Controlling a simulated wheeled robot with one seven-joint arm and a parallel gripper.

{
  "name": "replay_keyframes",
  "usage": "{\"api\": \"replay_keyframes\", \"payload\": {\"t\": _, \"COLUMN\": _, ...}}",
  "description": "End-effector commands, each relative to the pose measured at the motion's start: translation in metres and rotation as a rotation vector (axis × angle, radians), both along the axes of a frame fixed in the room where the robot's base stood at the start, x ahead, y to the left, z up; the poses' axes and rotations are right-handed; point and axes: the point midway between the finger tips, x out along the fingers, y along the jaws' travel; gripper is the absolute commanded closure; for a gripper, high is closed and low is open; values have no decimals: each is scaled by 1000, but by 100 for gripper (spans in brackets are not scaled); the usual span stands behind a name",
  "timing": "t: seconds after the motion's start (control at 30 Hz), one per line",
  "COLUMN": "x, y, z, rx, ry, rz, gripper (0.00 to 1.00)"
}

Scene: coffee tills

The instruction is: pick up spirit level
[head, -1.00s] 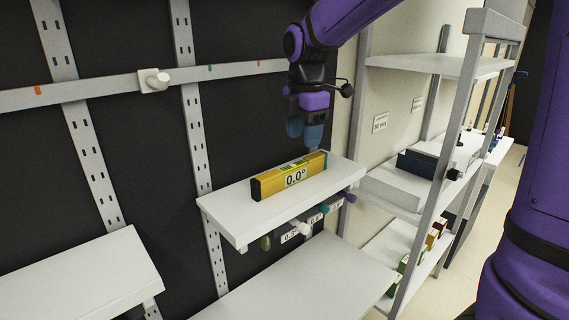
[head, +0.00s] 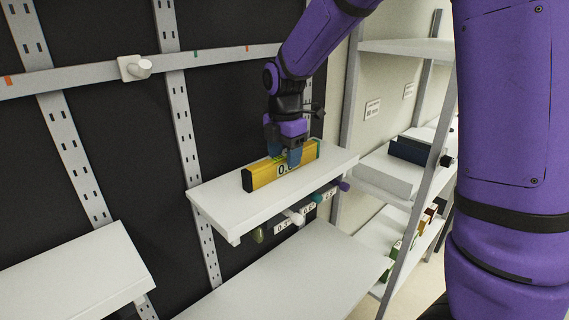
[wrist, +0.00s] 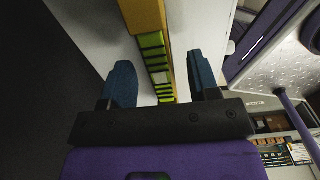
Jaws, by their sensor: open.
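In the wrist view the level (wrist: 145,15) runs between the two open fingers (wrist: 163,84), with visible gaps to each. Its green vials face the camera.
Coloured knobs and small labels (head: 281,228) hang under the shelf's front edge. A lower white shelf (head: 290,275) lies below, another (head: 70,270) at left. A rack with boxes (head: 387,175) stands at right. A dark panel is behind.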

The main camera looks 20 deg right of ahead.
Motion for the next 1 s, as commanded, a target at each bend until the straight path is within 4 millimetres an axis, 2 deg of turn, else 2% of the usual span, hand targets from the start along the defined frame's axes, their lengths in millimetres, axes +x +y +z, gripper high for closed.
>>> {"api": "replay_keyframes", "payload": {"t": 0.1, "x": 0, "y": 0, "z": -14, "rx": 0, "ry": 1, "rz": 1, "gripper": 45}}
{"api": "replay_keyframes", "payload": {"t": 0.2, "x": 0, "y": 0, "z": -21, "rx": 0, "ry": 0, "rz": 1, "gripper": 45}}
{"api": "replay_keyframes", "payload": {"t": 0.43, "x": 0, "y": 0, "z": -22, "rx": 0, "ry": -1, "rz": 0, "gripper": 45}}
{"api": "replay_keyframes", "payload": {"t": 0.47, "x": 0, "y": 0, "z": -22, "rx": 0, "ry": -1, "rz": 0, "gripper": 47}}
{"api": "replay_keyframes", "payload": {"t": 0.7, "x": 0, "y": 0, "z": -21, "rx": -1, "ry": -1, "rz": 0, "gripper": 100}}
{"api": "replay_keyframes", "payload": {"t": 1.0, "x": 0, "y": 0, "z": -20, "rx": 0, "ry": -2, "rz": 0, "gripper": 100}}
